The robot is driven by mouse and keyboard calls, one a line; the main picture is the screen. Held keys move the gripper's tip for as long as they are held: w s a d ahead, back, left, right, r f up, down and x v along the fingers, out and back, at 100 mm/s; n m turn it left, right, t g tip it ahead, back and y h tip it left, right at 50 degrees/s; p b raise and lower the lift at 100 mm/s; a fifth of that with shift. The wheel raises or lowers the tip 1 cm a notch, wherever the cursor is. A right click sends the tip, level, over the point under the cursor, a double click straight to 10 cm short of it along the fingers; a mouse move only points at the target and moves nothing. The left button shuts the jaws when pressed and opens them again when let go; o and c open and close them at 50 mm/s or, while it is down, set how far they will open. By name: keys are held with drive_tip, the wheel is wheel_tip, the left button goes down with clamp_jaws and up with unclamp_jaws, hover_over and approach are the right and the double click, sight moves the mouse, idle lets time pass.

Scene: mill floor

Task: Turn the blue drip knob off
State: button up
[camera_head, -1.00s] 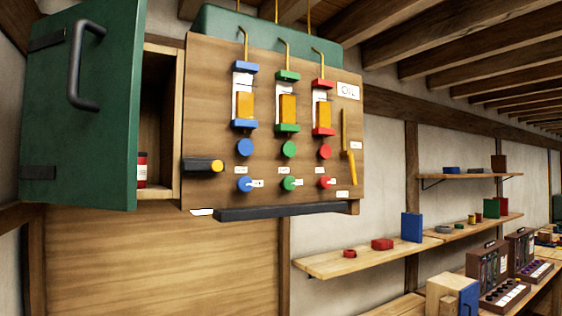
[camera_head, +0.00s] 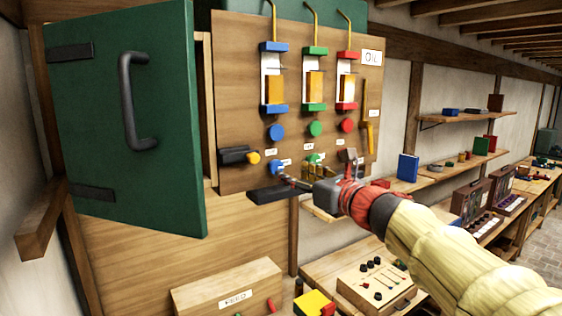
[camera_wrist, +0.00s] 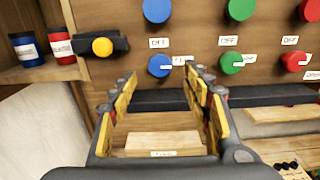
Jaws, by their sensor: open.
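The lower blue knob (camera_wrist: 159,66) sits on the wooden oil panel, under a label that reads OFF. A pale pointer mark on it points right, toward a small tag I cannot read. In the head view this knob (camera_head: 272,167) is close to my gripper (camera_head: 302,172). A second blue knob (camera_head: 276,132) is above it. In the wrist view my gripper (camera_wrist: 158,82) is open and empty, its yellow-padded fingers on either side below the lower blue knob. I see no contact with the knob.
Green (camera_wrist: 231,63) and red (camera_wrist: 292,61) knobs sit to the right. A yellow-tipped black fixture (camera_wrist: 102,46) is to the left. A dark ledge (camera_head: 275,193) runs below the panel. The green cabinet door (camera_head: 125,120) stands open at the left.

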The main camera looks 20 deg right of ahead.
sight(278, 166)
drive_tip(key=p+x, duration=0.1)
drive_tip(key=x, duration=0.6)
drive_tip(key=shift+s+f, duration=0.1)
drive_tip(key=shift+f, duration=0.05)
drive_tip(key=shift+c, duration=0.8)
drive_tip(key=c, duration=1)
